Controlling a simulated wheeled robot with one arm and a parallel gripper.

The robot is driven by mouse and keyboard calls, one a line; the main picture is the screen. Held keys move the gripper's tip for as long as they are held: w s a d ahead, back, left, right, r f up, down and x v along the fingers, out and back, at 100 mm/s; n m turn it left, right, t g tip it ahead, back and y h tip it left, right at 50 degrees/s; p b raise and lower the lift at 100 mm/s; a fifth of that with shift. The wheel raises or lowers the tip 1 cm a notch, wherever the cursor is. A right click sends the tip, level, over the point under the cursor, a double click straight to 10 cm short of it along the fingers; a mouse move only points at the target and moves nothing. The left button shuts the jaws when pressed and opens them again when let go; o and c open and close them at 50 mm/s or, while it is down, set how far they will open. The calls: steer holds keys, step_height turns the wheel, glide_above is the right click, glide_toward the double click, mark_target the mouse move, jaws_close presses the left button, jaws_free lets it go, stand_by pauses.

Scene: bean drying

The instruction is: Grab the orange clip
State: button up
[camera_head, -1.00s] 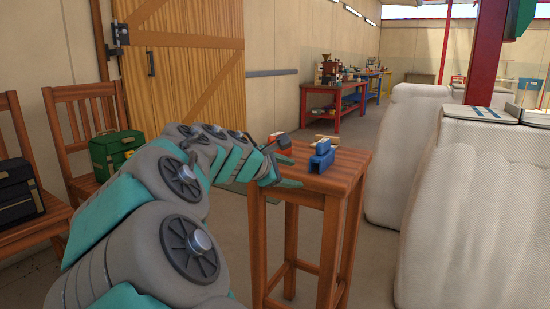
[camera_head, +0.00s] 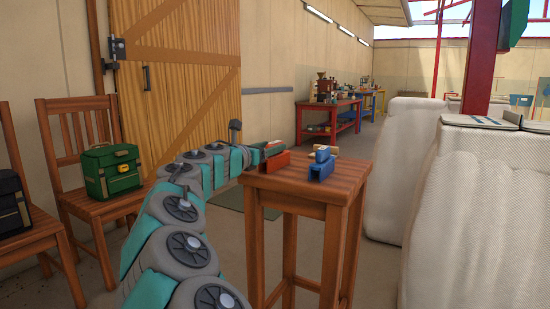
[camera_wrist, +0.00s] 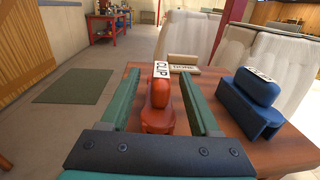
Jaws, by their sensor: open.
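The orange clip (camera_head: 277,163) stands at the left part of the wooden stool top (camera_head: 300,184). In the wrist view the orange clip (camera_wrist: 160,113) has a white label on top and sits between my two green fingers. My gripper (camera_wrist: 159,72) is open, with one finger on each side of the clip and a visible gap to each. In the head view my gripper (camera_head: 267,150) is low at the stool's left edge, beside the clip. The clip's lower near end is partly hidden by my gripper's base in the wrist view.
A blue clip (camera_wrist: 245,101) stands to the right on the stool, also in the head view (camera_head: 321,169). A small wooden labelled block (camera_wrist: 184,62) lies behind. White sacks (camera_head: 470,210) stand to the right. A chair with a green bag (camera_head: 108,174) is at left.

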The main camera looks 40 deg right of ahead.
steer(key=shift+x, duration=1.25)
jaws_close()
